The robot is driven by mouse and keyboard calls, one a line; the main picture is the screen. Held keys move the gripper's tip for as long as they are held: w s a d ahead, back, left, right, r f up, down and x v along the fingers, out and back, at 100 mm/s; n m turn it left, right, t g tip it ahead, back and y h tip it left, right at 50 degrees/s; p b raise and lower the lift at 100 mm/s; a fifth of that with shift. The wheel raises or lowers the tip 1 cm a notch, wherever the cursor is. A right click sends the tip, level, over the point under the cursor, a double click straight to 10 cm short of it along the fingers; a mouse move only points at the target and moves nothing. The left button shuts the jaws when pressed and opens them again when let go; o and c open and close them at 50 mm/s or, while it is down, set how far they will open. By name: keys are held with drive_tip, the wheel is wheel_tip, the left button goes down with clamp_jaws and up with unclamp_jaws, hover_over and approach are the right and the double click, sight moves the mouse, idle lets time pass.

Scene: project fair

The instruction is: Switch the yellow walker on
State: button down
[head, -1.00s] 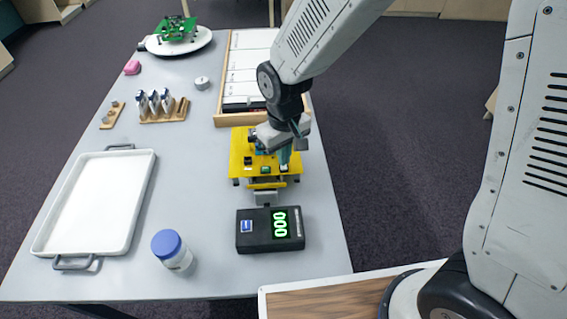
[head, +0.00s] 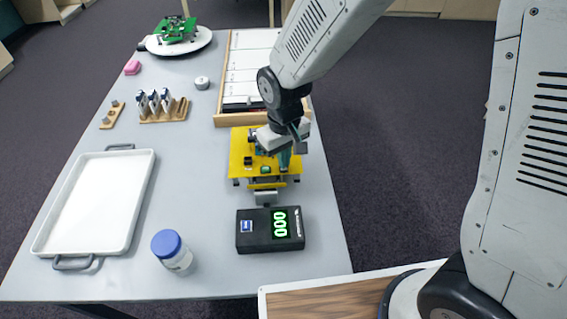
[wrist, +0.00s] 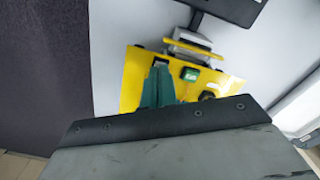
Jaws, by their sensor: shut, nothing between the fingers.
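The yellow walker (head: 238,165) stands on the grey table, just behind a black box with a green display (head: 271,230) reading 000. My gripper (head: 284,164) is over the walker's front right part, shut and empty, pointing down. In the wrist view, the teal fingers (wrist: 161,80) are together over the yellow plate (wrist: 136,68). Their tips are at a small dark and pale part near the plate's edge, mostly hidden by them. I cannot tell if they touch it. A green part (wrist: 190,74) sits beside the fingers. Which part is the switch is unclear.
A wooden tray with white compartments (head: 222,110) lies right behind the walker. A white tray (head: 95,205), a blue-lidded jar (head: 172,252) and a wooden rack with small bottles (head: 165,118) stand to the left. A green device rests on a white round plate (head: 203,38) at the back.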

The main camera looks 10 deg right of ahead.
drive_tip(key=shift+f, duration=0.35)
drive_tip(key=shift+r, duration=3.5)
drive_tip(key=s+d+r+m, duration=0.2)
drive_tip(key=s+d+r, duration=0.5)
drive_tip(key=s+d, duration=0.2)
drive_tip(key=s+d+r+m+t, duration=0.1)
drive_tip(key=s+d+r+m, duration=0.2)
drive_tip(key=s+d+r, duration=0.5)
drive_tip(key=s+d, duration=0.2)
drive_tip(key=d, duration=0.1)
drive_tip(key=shift+s+d+r+m, duration=0.25)
drive_tip(key=shift+d+m, duration=0.05)
drive_tip(key=shift+d, duration=0.1)
